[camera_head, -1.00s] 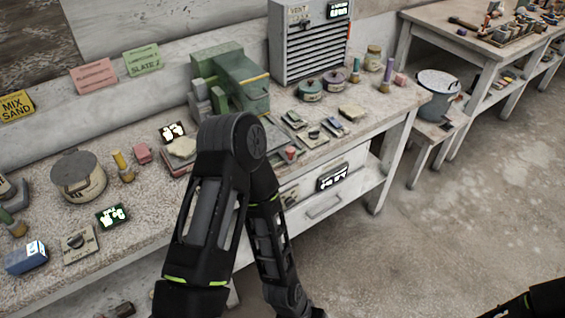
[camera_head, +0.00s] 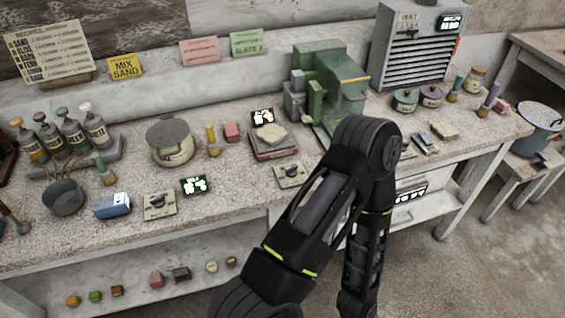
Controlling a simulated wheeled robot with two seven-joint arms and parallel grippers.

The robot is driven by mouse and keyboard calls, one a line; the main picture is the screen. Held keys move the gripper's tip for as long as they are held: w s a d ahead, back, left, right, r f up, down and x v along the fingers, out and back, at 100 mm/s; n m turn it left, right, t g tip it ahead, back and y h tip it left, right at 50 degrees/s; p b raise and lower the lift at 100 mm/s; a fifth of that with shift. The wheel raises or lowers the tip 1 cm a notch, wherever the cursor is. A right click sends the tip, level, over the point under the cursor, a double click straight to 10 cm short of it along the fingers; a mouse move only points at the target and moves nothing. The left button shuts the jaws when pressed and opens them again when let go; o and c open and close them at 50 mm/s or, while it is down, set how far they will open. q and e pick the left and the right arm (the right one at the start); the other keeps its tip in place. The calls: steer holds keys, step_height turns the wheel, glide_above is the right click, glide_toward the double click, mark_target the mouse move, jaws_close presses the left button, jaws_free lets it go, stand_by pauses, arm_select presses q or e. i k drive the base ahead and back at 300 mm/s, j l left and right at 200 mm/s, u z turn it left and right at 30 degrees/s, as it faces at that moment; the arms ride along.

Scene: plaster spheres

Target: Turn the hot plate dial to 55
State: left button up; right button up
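A small plate with a dark dial knob (camera_head: 159,203) lies near the front edge of the bench, beside a small display with green digits (camera_head: 193,185). A second dial plate (camera_head: 289,174) lies further right, in front of a low reddish slab (camera_head: 273,148) with a pale lump on it and a lit display (camera_head: 263,117) behind. I cannot tell which dial belongs to the hot plate, and the dial markings are too small to read. My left arm rises from the bottom and bends down again in front of the bench; its gripper is out of frame. My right gripper is out of view.
A lidded pot (camera_head: 170,143), a blue-and-white box (camera_head: 111,205) and a dark bowl (camera_head: 63,197) stand on the bench. Several bottles (camera_head: 58,140) stand at the left. A green machine (camera_head: 328,85) and a grey vent unit (camera_head: 415,45) stand at the back.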

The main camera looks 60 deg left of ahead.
mark_target(291, 171)
steer(key=k+j, duration=0.85)
